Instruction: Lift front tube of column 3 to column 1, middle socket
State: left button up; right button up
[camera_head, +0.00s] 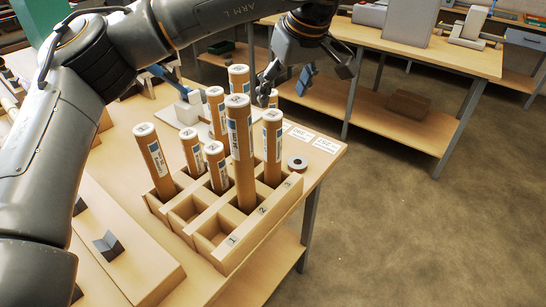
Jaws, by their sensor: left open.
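The wooden rack (246,234) has its column numbers 1, 2 and 3 on the face nearest the right. The front tube of column 3 (272,150), brown with a white cap and label, stands upright in its socket. The middle socket of column 1 (188,209) looks empty, as does the front socket of column 1 (213,229). A tall tube (240,145) stands at the front of column 2. My left gripper (303,82) is open and empty, above and slightly right of the column 3 front tube. My right gripper is not in view.
Several other tubes, such as the column 1 back tube (155,160), stand in the rack. A wooden block with a dark notch (108,246) lies at the left. Another bench (430,50) stands behind.

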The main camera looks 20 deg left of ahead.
aim_at(274, 115)
pick_arm(q)
jog(key=x, duration=0.5)
jog(key=shift+w+a+p, duration=0.1)
jog(key=shift+p, duration=0.25)
jog(key=p+x, duration=0.2)
jog(key=x, duration=0.2)
jog(key=shift+w+a+f, duration=0.2)
jog(key=shift+w+f, duration=0.05)
jog(key=shift+f, duration=0.05)
jog(key=shift+w+a+f, duration=0.1)
jog(key=shift+f, duration=0.15)
jog(key=shift+c, duration=0.8)
grip_shut()
